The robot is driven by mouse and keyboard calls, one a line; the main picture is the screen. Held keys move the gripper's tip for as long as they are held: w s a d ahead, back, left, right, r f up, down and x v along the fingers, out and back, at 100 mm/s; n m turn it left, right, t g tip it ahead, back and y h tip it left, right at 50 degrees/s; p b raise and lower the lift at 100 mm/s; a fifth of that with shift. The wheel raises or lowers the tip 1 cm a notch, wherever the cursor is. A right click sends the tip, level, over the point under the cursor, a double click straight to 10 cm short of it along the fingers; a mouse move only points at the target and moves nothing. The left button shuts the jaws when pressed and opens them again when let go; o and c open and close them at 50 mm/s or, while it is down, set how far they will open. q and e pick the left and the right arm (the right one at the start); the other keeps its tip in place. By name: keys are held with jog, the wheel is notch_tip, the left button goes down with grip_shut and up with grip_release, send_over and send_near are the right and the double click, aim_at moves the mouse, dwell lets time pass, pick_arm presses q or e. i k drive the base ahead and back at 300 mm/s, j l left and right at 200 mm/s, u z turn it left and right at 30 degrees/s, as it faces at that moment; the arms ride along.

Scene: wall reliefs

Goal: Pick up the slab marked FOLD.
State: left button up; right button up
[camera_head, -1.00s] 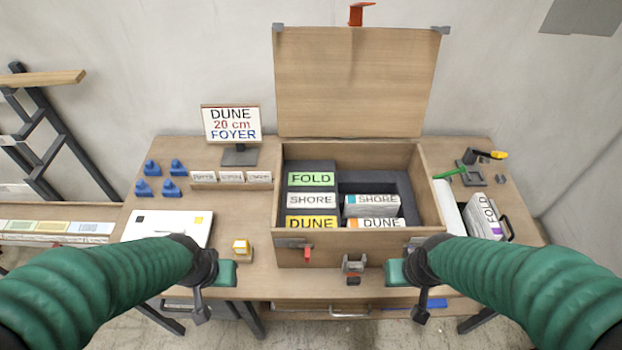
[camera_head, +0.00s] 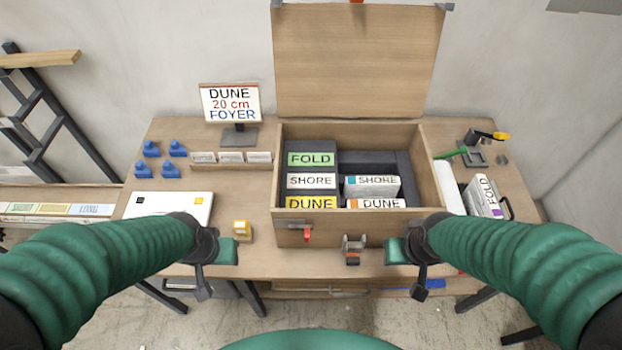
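A white slab marked FOLD (camera_head: 483,196) stands tilted at the right of the bench, outside the box, with a purple patch near its lower end. A green label reading FOLD (camera_head: 311,160) is inside the open wooden box, above labels SHORE (camera_head: 311,181) and DUNE (camera_head: 311,203). Slabs marked SHORE (camera_head: 371,183) and DUNE (camera_head: 376,204) lie in the box's right part. My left gripper (camera_head: 215,266) is over the bench's front edge, left of the box. My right gripper (camera_head: 408,266) is in front of the box, left of the FOLD slab. Neither touches a slab; their opening is unclear.
The wooden box (camera_head: 434,180) has its lid (camera_head: 358,62) raised. A sign (camera_head: 231,103) reads DUNE, 20 cm, FOYER. Several blue pieces (camera_head: 175,149) and a white board (camera_head: 168,206) are at left. A green-handled tool (camera_head: 450,154) lies behind the FOLD slab.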

aim_at(479, 200)
jog(key=z, duration=1.4)
jog(key=l+u, duration=0.3)
jog(key=k+l, duration=0.05)
